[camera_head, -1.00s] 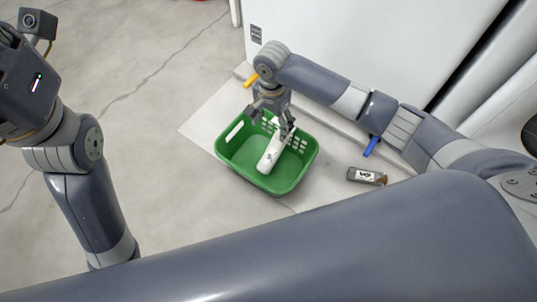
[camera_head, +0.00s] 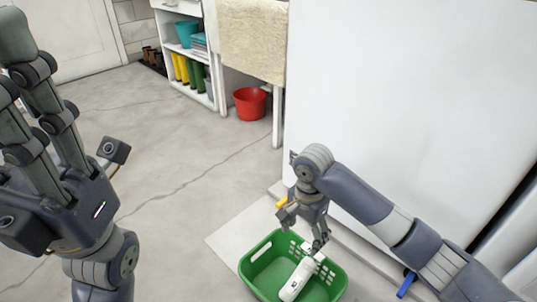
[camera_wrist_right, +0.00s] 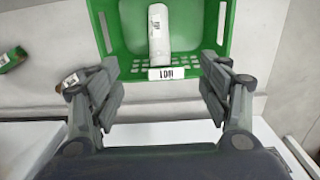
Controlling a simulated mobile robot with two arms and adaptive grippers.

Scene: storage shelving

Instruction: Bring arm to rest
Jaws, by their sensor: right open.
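My right gripper (camera_head: 303,222) is open and empty above the back edge of a green basket (camera_head: 258,252). In the right wrist view the two fingers of my right gripper (camera_wrist_right: 162,95) are spread wide, with nothing between them. A white bottle (camera_head: 298,278) with a label lies in the basket, apart from the fingers; the bottle also shows in the right wrist view (camera_wrist_right: 158,32). My left gripper (camera_head: 45,115) is raised at the left, with its fingers pointing up and spread apart; no object shows in it.
A white cabinet wall (camera_head: 410,80) stands behind my right arm. A red bucket (camera_head: 250,103) and a shelf unit (camera_head: 205,85) stand at the back. The floor (camera_head: 170,150) at left is clear.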

